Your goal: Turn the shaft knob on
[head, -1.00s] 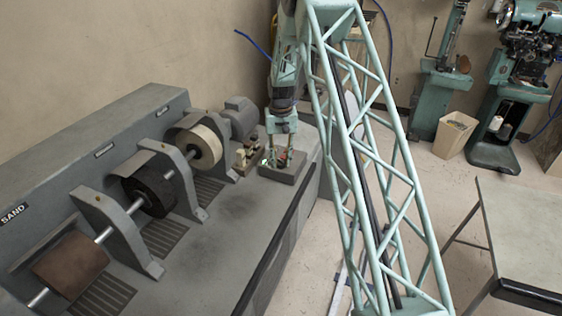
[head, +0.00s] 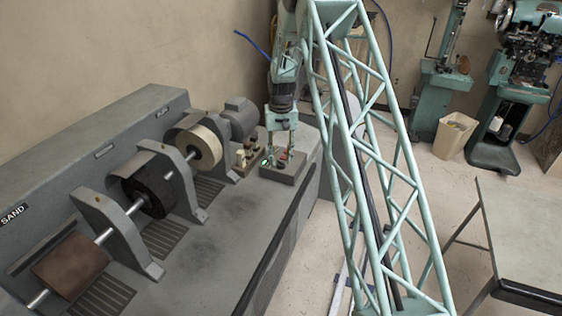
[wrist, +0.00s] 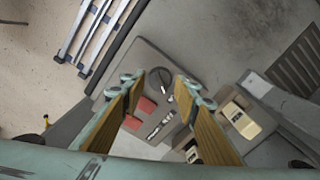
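The grey control box (head: 283,176) sits at the right end of the grey machine bench. In the wrist view its top plate (wrist: 150,58) carries a round dark knob (wrist: 165,77), two red square buttons (wrist: 145,106) and small silver switches (wrist: 160,126). A green light (head: 266,162) glows on the box in the head view. My gripper (head: 281,152) is over the box, pointing down. In the wrist view my gripper (wrist: 161,80) is open, one finger on each side of the dark knob, with nothing visible held. Whether the fingertips touch the plate or knob I cannot tell.
Small beige-topped parts (wrist: 241,119) stand beside the box, close to one finger. A grey motor (head: 238,118) and shaft wheels (head: 193,148) lie to the left along the bench. The bench front edge is to the right, with open floor beyond.

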